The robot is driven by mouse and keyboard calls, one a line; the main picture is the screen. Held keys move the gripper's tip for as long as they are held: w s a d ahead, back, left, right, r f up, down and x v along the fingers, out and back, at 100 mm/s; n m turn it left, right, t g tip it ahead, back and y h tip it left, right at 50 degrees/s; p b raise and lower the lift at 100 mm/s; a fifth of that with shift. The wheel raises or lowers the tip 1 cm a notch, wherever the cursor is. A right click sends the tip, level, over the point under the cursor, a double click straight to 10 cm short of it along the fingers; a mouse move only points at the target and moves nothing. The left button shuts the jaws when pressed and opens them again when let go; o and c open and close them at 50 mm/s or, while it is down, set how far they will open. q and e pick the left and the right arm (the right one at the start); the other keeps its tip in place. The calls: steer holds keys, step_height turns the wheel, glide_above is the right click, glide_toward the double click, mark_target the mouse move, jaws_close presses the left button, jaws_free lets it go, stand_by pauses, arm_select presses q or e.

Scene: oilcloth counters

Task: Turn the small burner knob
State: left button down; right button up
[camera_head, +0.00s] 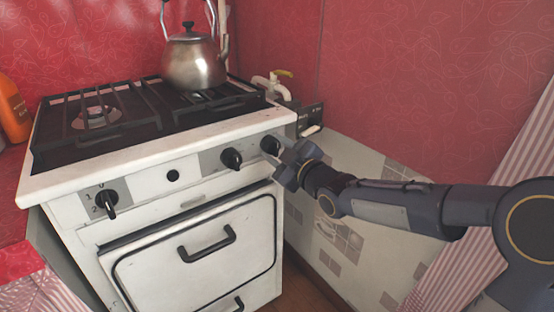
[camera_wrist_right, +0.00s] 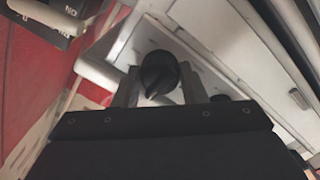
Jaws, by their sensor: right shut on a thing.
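The white stove (camera_head: 150,175) has black burner knobs along its front panel. The rightmost knob (camera_head: 270,145) is at the panel's right end, partly hidden by my right gripper (camera_head: 279,157). In the right wrist view the same dark, round knob (camera_wrist_right: 159,74) sits between the two grey fingers of my right gripper (camera_wrist_right: 160,88), which is shut on it. A second knob (camera_head: 231,158) is just to its left, and another (camera_head: 107,202) is at the panel's left end beside the marks 1 and 2. I cannot read the rightmost knob's setting. My left gripper is not in view.
A metal kettle (camera_head: 194,64) stands on the black grates (camera_head: 100,118) at the back right. The oven door has a black handle (camera_head: 207,244). An orange bottle (camera_head: 12,108) stands at the far left. A tap (camera_head: 272,84) is behind the stove's right side.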

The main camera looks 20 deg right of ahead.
steer(key=shift+n+b, duration=0.3)
steer(key=shift+n, duration=0.1)
steer(key=o, duration=1)
steer(key=shift+s, duration=0.1)
steer(key=p+v, duration=0.2)
steer(key=v, duration=0.5)
steer(key=shift+s, duration=0.3)
steer(key=shift+d, duration=0.1)
